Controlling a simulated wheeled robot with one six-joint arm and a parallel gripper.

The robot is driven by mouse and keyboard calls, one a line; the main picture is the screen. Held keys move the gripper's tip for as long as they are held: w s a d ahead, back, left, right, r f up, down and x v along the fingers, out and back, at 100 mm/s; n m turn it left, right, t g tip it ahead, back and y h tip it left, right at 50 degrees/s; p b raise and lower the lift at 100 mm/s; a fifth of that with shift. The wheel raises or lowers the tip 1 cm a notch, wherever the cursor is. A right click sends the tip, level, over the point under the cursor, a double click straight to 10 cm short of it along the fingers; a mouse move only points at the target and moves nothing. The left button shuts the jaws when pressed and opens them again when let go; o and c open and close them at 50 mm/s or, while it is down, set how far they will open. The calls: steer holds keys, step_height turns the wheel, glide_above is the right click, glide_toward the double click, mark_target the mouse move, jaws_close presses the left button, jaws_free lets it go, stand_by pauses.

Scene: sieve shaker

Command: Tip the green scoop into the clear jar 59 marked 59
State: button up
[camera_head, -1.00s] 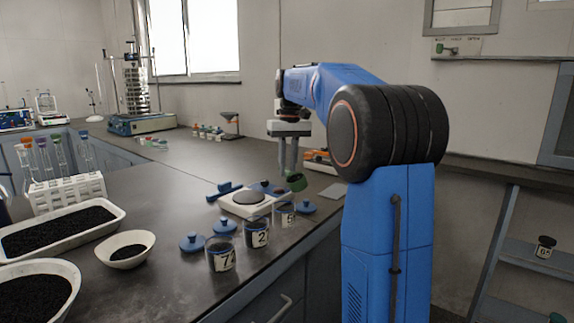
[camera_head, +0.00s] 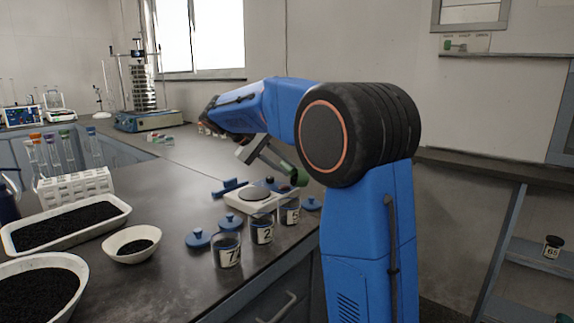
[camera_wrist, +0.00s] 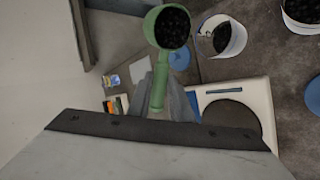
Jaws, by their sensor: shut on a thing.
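My gripper (camera_head: 268,158) is shut on the handle of the green scoop (camera_wrist: 172,28). It holds the scoop above the bench, near the jars. In the wrist view the scoop's bowl faces the camera and holds dark granules. In the head view the scoop (camera_head: 298,175) is partly hidden by my arm. A clear jar (camera_head: 290,214) stands below it; its label shows a 5, and the rest is not readable. This seems to be the jar (camera_wrist: 232,45) beside the scoop's bowl in the wrist view, with dark material inside. The bowl is beside its opening, not over it.
Two more labelled jars, one showing 2 (camera_head: 262,230) and one showing 7 (camera_head: 227,252), stand along the bench front. A white balance (camera_head: 262,205) and blue lids (camera_head: 198,239) are close by. A bowl (camera_head: 117,250) and trays of dark granules stand left.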

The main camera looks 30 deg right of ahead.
steer(key=h, duration=0.2)
steer(key=a+f+g+h, duration=0.1)
steer(key=h, duration=0.1)
steer(key=a+h, duration=0.1)
steer(key=h, duration=0.1)
steer(key=shift+w+f, duration=0.15)
steer(key=shift+w, duration=0.05)
stand_by(0.9)
steer(key=shift+s+d+r+y, duration=0.15)
steer(key=shift+d+r+y, duration=0.35)
steer(key=shift+y, duration=0.4)
steer(key=shift+d+r+y, duration=0.1)
steer(key=shift+r+y, duration=0.05)
steer(key=shift+y, duration=0.75)
steer(key=shift+s+d+r+t+y, duration=0.1)
steer(key=shift+d+r+t+y, duration=0.25)
steer(key=shift+y, duration=0.75)
steer(key=shift+s+d+r+t+y, duration=0.1)
steer(key=shift+d+r+t+y, duration=0.25)
steer(key=shift+y, duration=0.75)
